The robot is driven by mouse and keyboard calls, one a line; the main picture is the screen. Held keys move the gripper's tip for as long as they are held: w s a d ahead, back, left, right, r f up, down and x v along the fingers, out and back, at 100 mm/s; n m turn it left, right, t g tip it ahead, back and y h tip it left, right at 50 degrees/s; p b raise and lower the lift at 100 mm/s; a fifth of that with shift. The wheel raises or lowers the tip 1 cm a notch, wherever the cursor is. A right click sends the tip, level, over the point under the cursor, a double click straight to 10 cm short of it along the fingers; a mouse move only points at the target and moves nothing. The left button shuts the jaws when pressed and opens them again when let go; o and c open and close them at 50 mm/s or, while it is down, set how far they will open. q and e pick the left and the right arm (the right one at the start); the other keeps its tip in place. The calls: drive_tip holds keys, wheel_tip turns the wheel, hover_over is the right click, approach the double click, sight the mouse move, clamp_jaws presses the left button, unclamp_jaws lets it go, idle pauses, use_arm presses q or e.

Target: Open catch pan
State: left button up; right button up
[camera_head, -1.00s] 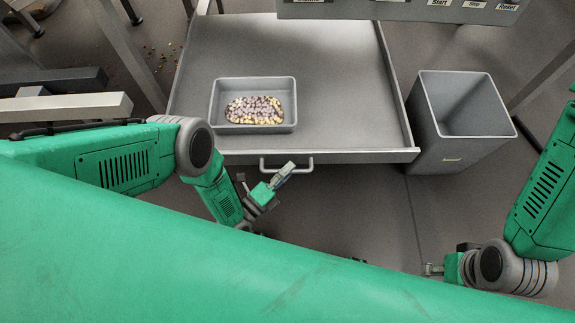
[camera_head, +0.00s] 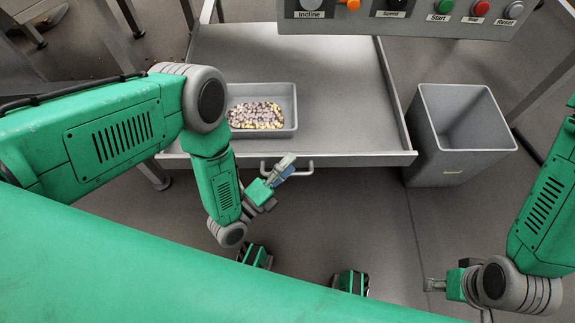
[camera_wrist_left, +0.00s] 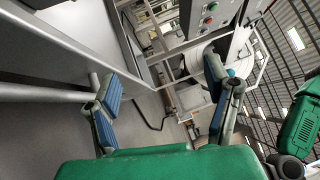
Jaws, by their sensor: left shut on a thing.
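The catch pan (camera_head: 330,100) is a wide, shallow grey tray beneath the control panel. A U-shaped handle (camera_head: 308,170) is on its front wall. My right gripper (camera_head: 430,285) hangs low at right, too small to read.
A grey open-topped bin (camera_head: 455,168) stands on the floor right of the pan. The control panel (camera_head: 400,22) with buttons overhangs the pan's back. Metal frame legs stand at left and right. Floor in front of the pan is clear around my feet.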

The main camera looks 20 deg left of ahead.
use_arm(q)
drive_tip(key=shift+s, duration=0.15)
drive_tip(key=c, duration=0.4)
drive_tip(key=s+a+f+b, duration=0.1)
drive_tip(key=s+a+f, duration=0.3)
drive_tip(key=f, duration=0.2)
drive_tip(key=s+a+f, duration=0.4)
drive_tip(key=f, duration=0.2)
drive_tip(key=b+x, duration=0.1)
drive_tip(key=x, duration=0.3)
drive_tip(key=b+x, duration=0.1)
drive_tip(key=x, duration=0.3)
drive_tip(key=b+x, duration=0.1)
drive_tip(key=x, duration=0.4)
drive_tip(key=shift+s+d+f+b, duration=0.15)
drive_tip(key=shift+d+f+b, duration=0.15)
drive_tip(key=shift+b, duration=0.1)
drive_tip(key=shift+w+d+r, duration=0.15)
drive_tip(key=shift+w+d, duration=0.15)
drive_tip(key=shift+w, duration=0.15)
drive_tip(key=shift+s, duration=0.1)
clamp_jaws()
